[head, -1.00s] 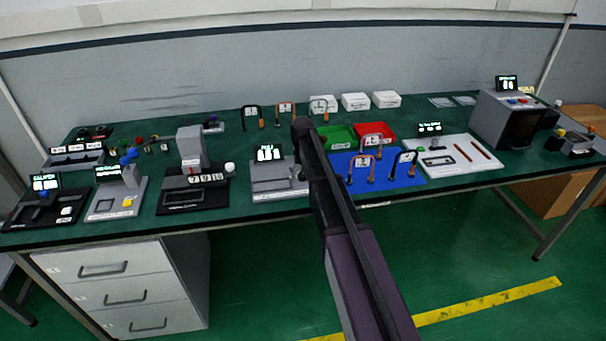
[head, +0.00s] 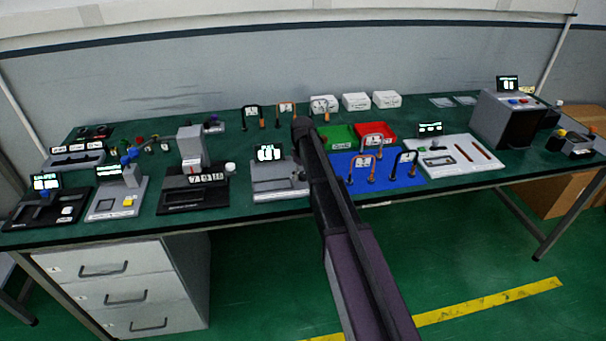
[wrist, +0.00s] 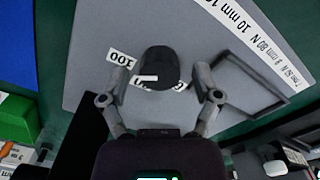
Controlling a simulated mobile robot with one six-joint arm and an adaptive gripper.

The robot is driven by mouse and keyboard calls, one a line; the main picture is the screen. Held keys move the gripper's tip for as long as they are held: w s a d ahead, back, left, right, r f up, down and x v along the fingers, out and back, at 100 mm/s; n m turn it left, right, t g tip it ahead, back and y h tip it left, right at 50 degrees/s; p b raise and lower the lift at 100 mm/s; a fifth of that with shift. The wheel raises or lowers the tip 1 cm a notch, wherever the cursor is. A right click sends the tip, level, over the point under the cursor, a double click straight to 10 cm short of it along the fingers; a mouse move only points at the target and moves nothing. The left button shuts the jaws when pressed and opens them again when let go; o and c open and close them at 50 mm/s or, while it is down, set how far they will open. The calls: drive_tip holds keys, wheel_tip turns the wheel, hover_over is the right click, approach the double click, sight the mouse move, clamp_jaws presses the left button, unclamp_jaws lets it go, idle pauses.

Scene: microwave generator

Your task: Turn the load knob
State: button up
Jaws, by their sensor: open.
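My gripper (wrist: 160,84) is open, with one finger on each side of the knob. A gap shows on both sides, and height above the plate is hard to judge. In the head view the grey device (head: 266,185) with a lit display is partly behind my arm, which hides the knob.
A blue mat (head: 405,178) with gauge-like items lies right of the device. A black-based device (head: 190,200) stands to its left. In the wrist view a dark rectangular frame (wrist: 262,82) is right of the knob. Green (head: 340,136) and red (head: 376,128) trays stand behind.

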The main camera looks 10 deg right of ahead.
sight(303, 173)
drive_tip(key=shift+n, duration=1)
wheel_tip(303, 173, up, 14)
drive_tip(key=p, duration=1.4)
drive_tip(key=s+f+m+b, duration=0.3)
drive_tip(key=s, duration=0.7)
drive_tip(key=s+f+m+b, duration=0.3)
drive_tip(key=s, duration=0.6)
drive_tip(key=s+f+m+b, duration=0.3)
drive_tip(key=s, duration=0.7)
drive_tip(key=shift+s+f, duration=0.2)
drive_tip(key=shift+s, duration=0.15)
